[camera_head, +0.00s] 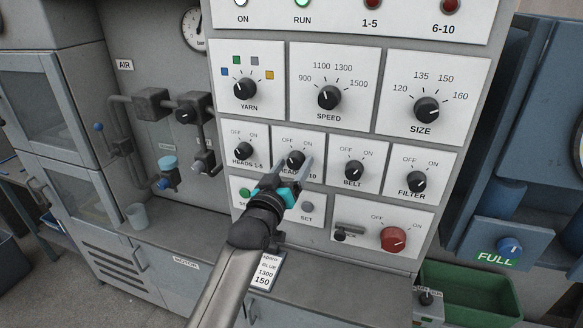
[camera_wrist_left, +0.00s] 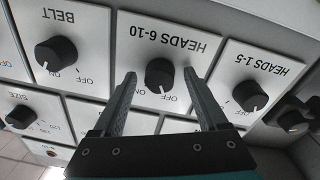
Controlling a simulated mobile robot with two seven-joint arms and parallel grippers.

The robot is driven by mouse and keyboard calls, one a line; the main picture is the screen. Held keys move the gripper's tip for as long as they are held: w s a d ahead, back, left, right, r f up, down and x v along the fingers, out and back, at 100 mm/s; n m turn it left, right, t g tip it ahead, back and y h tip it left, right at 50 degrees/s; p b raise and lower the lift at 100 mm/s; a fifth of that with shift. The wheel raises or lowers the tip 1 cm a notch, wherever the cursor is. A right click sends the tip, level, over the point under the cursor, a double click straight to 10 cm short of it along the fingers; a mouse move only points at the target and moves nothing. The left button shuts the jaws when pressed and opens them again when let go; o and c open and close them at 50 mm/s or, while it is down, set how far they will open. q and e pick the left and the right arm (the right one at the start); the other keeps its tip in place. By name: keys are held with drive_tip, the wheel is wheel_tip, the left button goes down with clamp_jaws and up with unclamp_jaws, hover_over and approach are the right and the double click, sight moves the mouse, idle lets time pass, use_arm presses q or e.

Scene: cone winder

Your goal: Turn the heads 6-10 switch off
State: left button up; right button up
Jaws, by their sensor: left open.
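The heads 6-10 switch is a round black knob (camera_head: 295,158) on a white plate with OFF and ON marks, in the middle row of the panel. In the left wrist view, the same knob (camera_wrist_left: 160,75) is upside down at the centre, with its label above it. My right gripper is out of view.
The heads 1-5 knob (camera_head: 243,151) is to the left and the belt knob (camera_head: 353,170) to the right, both close by. A red knob (camera_head: 393,239) is below right. The 6-10 lamp (camera_head: 451,6) is red; the RUN lamp (camera_head: 302,2) is green.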

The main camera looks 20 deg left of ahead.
use_arm(q)
drive_tip(key=s+a+b, duration=0.1)
drive_tip(key=s, duration=1.4)
drive_tip(key=shift+f, duration=0.4)
